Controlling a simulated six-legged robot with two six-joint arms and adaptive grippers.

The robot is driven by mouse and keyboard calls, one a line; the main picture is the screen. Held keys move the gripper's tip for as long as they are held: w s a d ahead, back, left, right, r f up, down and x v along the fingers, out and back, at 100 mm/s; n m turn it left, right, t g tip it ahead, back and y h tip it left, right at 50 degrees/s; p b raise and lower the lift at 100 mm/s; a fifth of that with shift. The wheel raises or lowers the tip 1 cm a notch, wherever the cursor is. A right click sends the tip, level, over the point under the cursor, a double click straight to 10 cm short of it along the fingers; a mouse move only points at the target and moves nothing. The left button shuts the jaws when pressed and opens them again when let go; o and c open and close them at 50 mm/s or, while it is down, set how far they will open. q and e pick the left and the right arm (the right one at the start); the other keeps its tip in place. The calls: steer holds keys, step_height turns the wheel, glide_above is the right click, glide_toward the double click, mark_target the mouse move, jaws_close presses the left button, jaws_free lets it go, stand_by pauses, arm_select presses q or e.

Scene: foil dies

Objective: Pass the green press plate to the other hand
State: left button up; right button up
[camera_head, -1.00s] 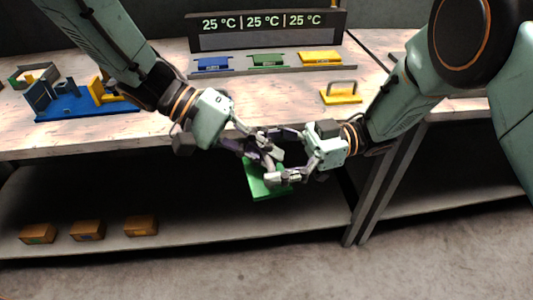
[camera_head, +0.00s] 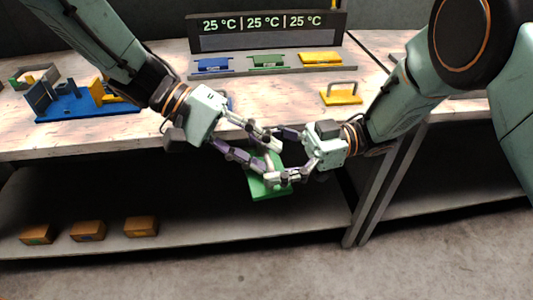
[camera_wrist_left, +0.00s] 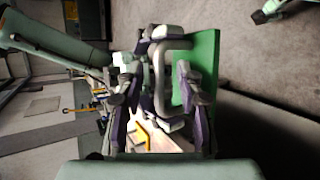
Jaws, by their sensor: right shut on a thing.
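The green press plate (camera_head: 268,189) hangs in front of the bench edge, tilted, with its grey handle toward my grippers. My right gripper (camera_head: 279,156) is shut on the press plate at its handle. My left gripper (camera_head: 267,156) is open, its fingers spread near the same handle. In the left wrist view, the plate (camera_wrist_left: 207,60) is at the upper right, and its handle (camera_wrist_left: 160,82) shows between my left gripper's spread fingers (camera_wrist_left: 160,98). The exact grip of the right fingers is partly hidden by the overlapping fingers.
A yellow press plate (camera_head: 341,98) with a handle lies on the bench (camera_head: 290,98). Behind it, a rack (camera_head: 240,74) holds blue, green and yellow pieces under a temperature display (camera_head: 262,24). A blue fixture (camera_head: 70,104) stands at left. Small brown boxes (camera_head: 88,230) sit on the lower shelf.

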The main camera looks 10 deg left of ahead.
arm_select(q)
steer(key=s+v, duration=0.1)
steer(key=v, duration=1)
steer(key=w+d+f+m+t+h, duration=0.2)
steer(key=w+d+f+t, duration=0.1)
steer(key=w+f+t, duration=0.45)
steer(key=s+f+n+y, duration=0.1)
steer(key=s+f+y, duration=0.15)
steer(key=f, duration=0.45)
steer(key=s+f+n+y, duration=0.1)
steer(key=s+f+y, duration=0.15)
steer(key=f, duration=0.35)
steer(key=s+a+f+g+y, duration=0.2)
steer(key=s+f, duration=0.3)
steer(key=s, duration=0.3)
steer(key=s+a+f+m+g+y, duration=0.1)
steer(key=s+a+f+y, duration=0.3)
steer(key=s, duration=0.5)
steer(key=s+a+f+g+y, duration=0.2)
steer(key=s+f, duration=0.4)
steer(key=s, duration=0.3)
steer(key=shift+a+f+m+g+y, duration=0.3)
steer(key=shift+a+f+g+y, duration=0.1)
steer(key=shift+a+g, duration=0.3)
steer(key=shift+d, duration=0.1)
